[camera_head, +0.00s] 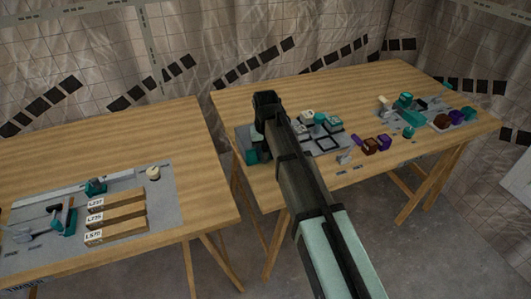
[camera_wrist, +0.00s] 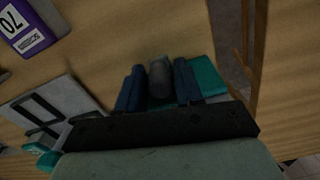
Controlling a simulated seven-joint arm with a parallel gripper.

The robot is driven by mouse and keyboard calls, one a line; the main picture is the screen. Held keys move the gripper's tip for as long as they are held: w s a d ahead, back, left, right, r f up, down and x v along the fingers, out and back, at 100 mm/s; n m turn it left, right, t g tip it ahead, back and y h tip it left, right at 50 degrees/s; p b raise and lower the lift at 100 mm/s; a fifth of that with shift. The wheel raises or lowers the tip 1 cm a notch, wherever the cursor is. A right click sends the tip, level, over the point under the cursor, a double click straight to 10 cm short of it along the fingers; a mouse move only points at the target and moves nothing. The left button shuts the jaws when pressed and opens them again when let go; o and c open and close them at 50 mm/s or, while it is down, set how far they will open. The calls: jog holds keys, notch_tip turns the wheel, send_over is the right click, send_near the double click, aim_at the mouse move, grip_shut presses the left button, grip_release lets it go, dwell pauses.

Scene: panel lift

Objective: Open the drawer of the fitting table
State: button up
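The middle wooden table (camera_head: 225,107) carries a grey panel with parts. A teal block (camera_head: 251,157) sits at its left edge, and a teal piece (camera_wrist: 205,78) also shows in the wrist view beside and behind my fingers. My gripper (camera_wrist: 159,86) reaches down over the table's left side; in the head view my arm hides its fingertips. In the wrist view the two dark blue fingers stand close on either side of a grey rounded knob (camera_wrist: 160,76), with no clear gap. I cannot tell for certain that the knob belongs to a drawer. No drawer gap shows.
Dark frames and small teal parts (camera_head: 321,118) lie right of my arm, with brown and purple blocks (camera_head: 370,145) beyond. A second table (camera_head: 100,130) at left holds tools and labelled wooden bars (camera_head: 115,215). A floor gap separates the tables.

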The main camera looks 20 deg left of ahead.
grip_shut()
dwell(0.3)
jog(key=s+d, duration=0.7)
jog(key=shift+s+d, duration=0.15)
jog(key=shift+s, duration=0.05)
jog(key=shift+w, duration=0.1)
grip_release()
jog(key=shift+r, duration=0.15)
